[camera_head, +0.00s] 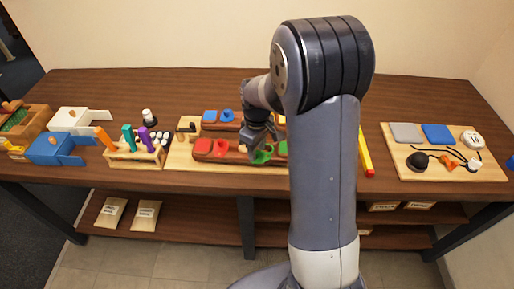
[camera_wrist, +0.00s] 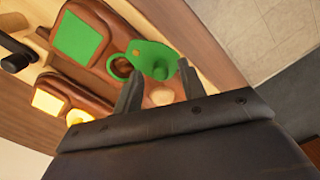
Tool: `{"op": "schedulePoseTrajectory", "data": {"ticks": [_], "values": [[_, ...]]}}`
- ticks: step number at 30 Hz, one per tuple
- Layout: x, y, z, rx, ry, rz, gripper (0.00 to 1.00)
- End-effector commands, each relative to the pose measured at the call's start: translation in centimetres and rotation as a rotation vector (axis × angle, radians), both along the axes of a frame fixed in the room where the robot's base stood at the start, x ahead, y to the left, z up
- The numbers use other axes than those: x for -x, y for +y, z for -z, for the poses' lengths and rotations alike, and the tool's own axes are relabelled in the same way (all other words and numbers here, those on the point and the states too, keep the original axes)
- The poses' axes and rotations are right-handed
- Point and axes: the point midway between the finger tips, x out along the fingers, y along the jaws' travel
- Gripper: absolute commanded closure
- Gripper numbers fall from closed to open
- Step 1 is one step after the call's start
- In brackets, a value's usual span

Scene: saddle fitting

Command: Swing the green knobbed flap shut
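The green knobbed flap (camera_wrist: 150,54) is a flat green piece with a round green knob (camera_wrist: 158,69). In the wrist view it lies beside a round hole (camera_wrist: 121,67) in the brown saddle block, leaving the hole mostly uncovered. In the head view the flap (camera_head: 263,156) shows at the block's front edge, partly hidden by my gripper. My gripper (camera_wrist: 160,85) is open, its two fingertips apart and close to the flap's knob side. A pale rounded thing (camera_wrist: 162,96) shows between the fingers; I cannot tell whether they touch it.
A green square pad (camera_wrist: 80,38) sits on the same block. Red (camera_head: 221,148) and blue (camera_head: 227,115) flaps are to the left and behind; a yellow pad (camera_wrist: 48,102) is nearby. A rack of colored handles (camera_head: 135,150) stands left. My arm hides the board's right part.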

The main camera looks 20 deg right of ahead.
Motion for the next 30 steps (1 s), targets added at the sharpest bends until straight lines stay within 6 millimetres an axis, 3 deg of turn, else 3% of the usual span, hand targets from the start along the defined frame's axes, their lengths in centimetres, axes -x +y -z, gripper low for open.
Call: {"op": "schedulePoseTrajectory", "data": {"ticks": [11, 25, 30], "values": [[0.03, 0.00, 0.73, 0.000, 0.000, 0.000, 0.61], [0.01, 0.00, 0.69, 0.000, 0.000, 0.000, 0.99], [0.01, 0.01, 0.69, 0.000, 0.000, 0.001, 1.00]]}}
